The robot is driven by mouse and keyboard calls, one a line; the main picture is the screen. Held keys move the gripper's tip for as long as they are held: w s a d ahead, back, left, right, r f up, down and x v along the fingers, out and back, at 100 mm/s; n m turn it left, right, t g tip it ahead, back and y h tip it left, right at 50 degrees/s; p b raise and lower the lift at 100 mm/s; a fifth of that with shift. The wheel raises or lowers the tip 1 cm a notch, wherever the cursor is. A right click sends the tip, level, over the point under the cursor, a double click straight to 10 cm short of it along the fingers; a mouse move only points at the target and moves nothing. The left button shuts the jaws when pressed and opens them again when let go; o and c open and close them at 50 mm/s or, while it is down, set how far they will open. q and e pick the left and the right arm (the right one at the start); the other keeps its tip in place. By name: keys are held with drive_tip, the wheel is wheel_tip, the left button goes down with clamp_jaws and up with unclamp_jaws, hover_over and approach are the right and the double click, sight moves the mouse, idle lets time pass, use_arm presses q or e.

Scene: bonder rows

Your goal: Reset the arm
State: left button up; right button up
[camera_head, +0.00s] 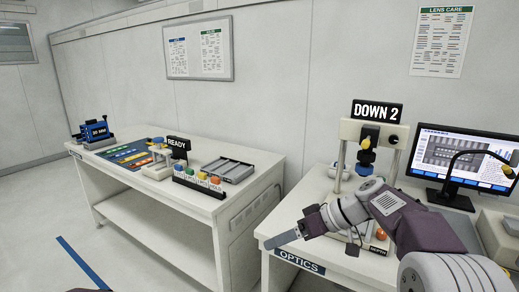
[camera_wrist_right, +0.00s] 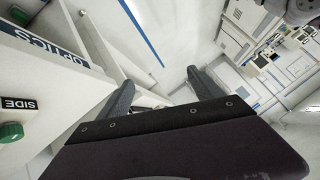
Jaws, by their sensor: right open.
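My right arm (camera_head: 405,215) reaches in from the lower right over the front of the OPTICS bench (camera_head: 290,232). The gripper holds nothing. My left gripper does not show in the head view.
A machine with a DOWN 2 sign (camera_head: 377,111) and a monitor (camera_head: 463,160) stand on the OPTICS bench. Another white bench (camera_head: 150,187) at left carries a READY sign (camera_head: 178,143), a grey tray (camera_head: 228,170) and coloured buttons. A green button (camera_wrist_right: 12,132) shows by a SIDE label. Floor is clear at left.

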drive_tip(key=s+d+f+m+g+h, duration=0.25)
drive_tip(key=s+d+f+h, duration=0.25)
drive_tip(key=s+f, duration=0.6)
drive_tip(key=s+d+f+m+g+h, duration=0.1)
drive_tip(key=s+d+f+m+h, duration=0.4)
drive_tip(key=s+f, duration=0.65)
wheel_tip(320, 180, up, 16)
drive_tip(key=w+d+t+p, duration=0.1)
drive_tip(key=w+p, duration=0.1)
drive_tip(key=p, duration=1.4)
drive_tip(key=shift+w+d+m+t, duration=0.15)
drive_tip(key=shift+d+m+t, duration=0.2)
drive_tip(key=shift+m, duration=0.1)
